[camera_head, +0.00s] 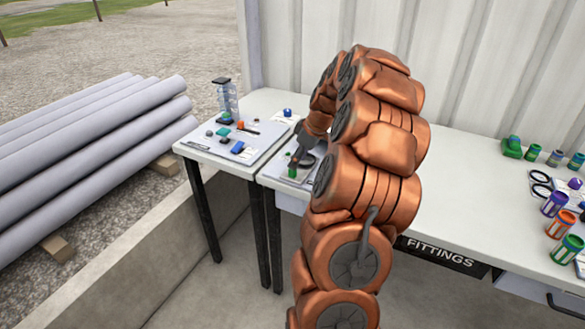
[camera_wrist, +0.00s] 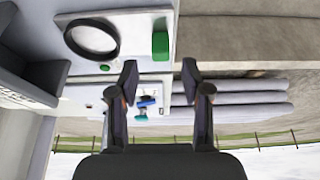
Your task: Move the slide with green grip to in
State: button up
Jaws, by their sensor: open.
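The green grip (camera_head: 293,171) stands at the left end of the near table, just beside my gripper's end. In the wrist view a green block (camera_wrist: 160,46), which looks like the same grip, lies beyond and between my fingertips. My gripper (camera_wrist: 160,78) is open, its two dark fingers apart with nothing between them. In the head view my gripper (camera_head: 303,154) is a dark shape beside the grip, partly hidden by my orange arm. The slide's body and its in mark cannot be made out.
A black ring (camera_wrist: 92,38) lies left of the green block. A side table (camera_head: 187,150) holds a clear bottle (camera_head: 227,100) and several small coloured parts. On the right are orange (camera_head: 562,224) and purple (camera_head: 554,203) cylinders. A FITTINGS sign (camera_head: 440,252) hangs at the table front.

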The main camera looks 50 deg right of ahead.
aim_at(301, 164)
jog(key=x, duration=0.5)
jog(key=shift+a+p, duration=0.1)
jog(key=shift+p, duration=0.25)
jog(key=shift+c, duration=0.3)
grip_shut()
